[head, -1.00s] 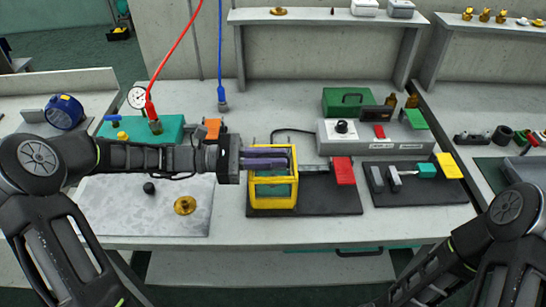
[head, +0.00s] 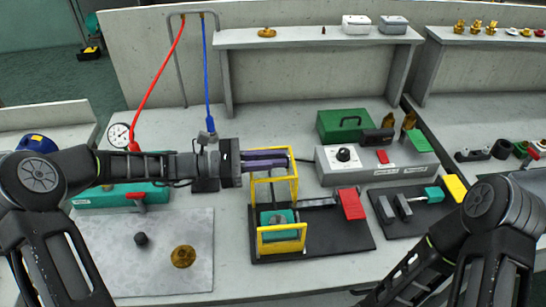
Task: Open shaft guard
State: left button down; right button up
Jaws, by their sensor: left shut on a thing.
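The yellow shaft guard (head: 297,184) stands over a black base plate (head: 340,238) in the middle of the table. Its raised frame is upright at the back, and a lower yellow part (head: 282,246) stands at the front. A teal block (head: 277,217) shows uncovered between them. My left gripper (head: 286,161) reaches in from the left and is shut at the guard's upper frame. The fingers hide part of the grip. My right arm comes in at the lower right; its gripper is outside the picture.
A grey control box (head: 375,164) and green case (head: 342,124) stand behind right. A red block (head: 351,204) sits right of the guard. A pale plate with a brass disc (head: 183,256) lies left. Red and blue hoses (head: 209,90) hang behind my left arm.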

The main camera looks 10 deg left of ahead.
pick_arm(q)
jog(key=c, duration=1.5)
grip_release()
jog(key=shift+a, duration=0.1)
jog(key=v, duration=0.7)
jog(key=shift+a+b, duration=0.3)
jog(key=shift+b, duration=0.15)
jog(key=shift+s, duration=0.1)
jog(key=shift+s, duration=0.1)
